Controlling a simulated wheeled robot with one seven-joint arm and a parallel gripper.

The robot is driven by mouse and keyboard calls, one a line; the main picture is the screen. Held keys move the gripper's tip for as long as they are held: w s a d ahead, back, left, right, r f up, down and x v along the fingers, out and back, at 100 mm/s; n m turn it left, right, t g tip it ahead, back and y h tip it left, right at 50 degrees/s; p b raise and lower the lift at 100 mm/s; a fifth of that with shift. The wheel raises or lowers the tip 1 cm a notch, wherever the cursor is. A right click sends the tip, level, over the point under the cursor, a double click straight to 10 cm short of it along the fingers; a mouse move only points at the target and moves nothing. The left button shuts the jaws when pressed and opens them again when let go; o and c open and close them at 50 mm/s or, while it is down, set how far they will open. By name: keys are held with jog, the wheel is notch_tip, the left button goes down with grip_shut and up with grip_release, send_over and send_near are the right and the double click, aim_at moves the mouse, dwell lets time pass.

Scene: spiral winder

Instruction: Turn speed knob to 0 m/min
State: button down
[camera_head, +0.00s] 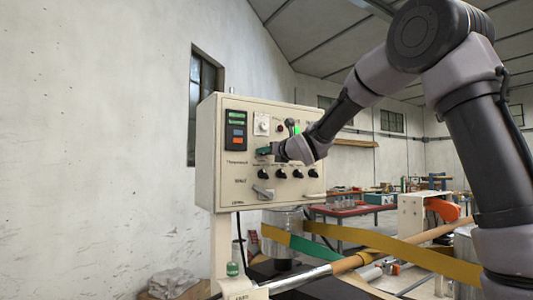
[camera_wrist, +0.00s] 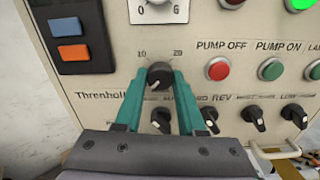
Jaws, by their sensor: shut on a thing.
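The black speed knob (camera_wrist: 158,76) sits on the beige control panel (camera_head: 212,185), below a white dial and between the printed marks 10 and 20. Its pale pointer line slants toward the lower left in the wrist view. My gripper (camera_wrist: 159,73) has its two green fingers on either side of this knob, shut on it. In the head view my gripper (camera_head: 265,151) reaches the panel from the right and hides the knob.
Black selector knobs (camera_wrist: 254,118) stand just below and right. Red (camera_wrist: 218,68) and green (camera_wrist: 271,69) pump buttons are to the right. A display with blue and orange buttons (camera_wrist: 73,53) is at upper left. A lever handle (camera_head: 263,192) sticks out lower down.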

jog(key=shift+f, duration=0.15)
jog(key=c, duration=0.5)
grip_release()
jog(key=v, duration=1.1)
jog(key=shift+w, duration=0.1)
